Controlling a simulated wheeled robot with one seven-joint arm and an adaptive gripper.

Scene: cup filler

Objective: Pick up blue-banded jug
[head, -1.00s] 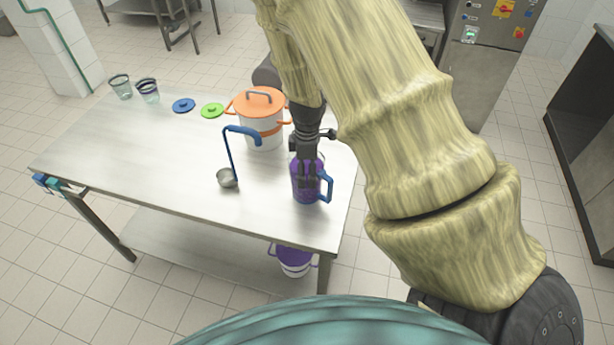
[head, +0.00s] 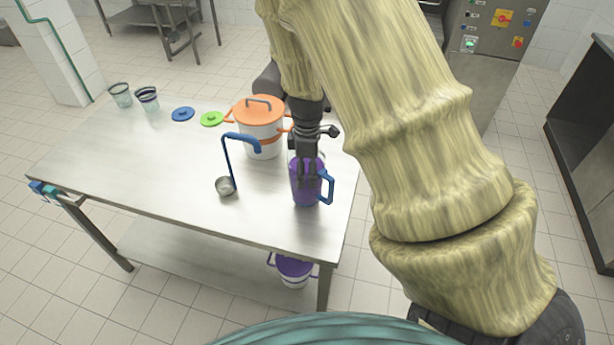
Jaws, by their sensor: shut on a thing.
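The blue-banded jug (head: 306,190) looks purple, with a blue handle on its right side. It is upright near the right end of the metal table (head: 150,182); I cannot tell whether its base touches the tabletop. My gripper (head: 308,178) points down at the jug from above and is shut on it. The gripper's fingers hide part of the jug's rim and upper wall.
A white pot with an orange lid (head: 262,112) stands just behind the jug. A ladle with a blue handle (head: 229,160) is to its left. Blue (head: 183,114) and green (head: 211,119) lids and two glasses (head: 147,98) are farther back. A purple-lidded pot (head: 294,268) sits below.

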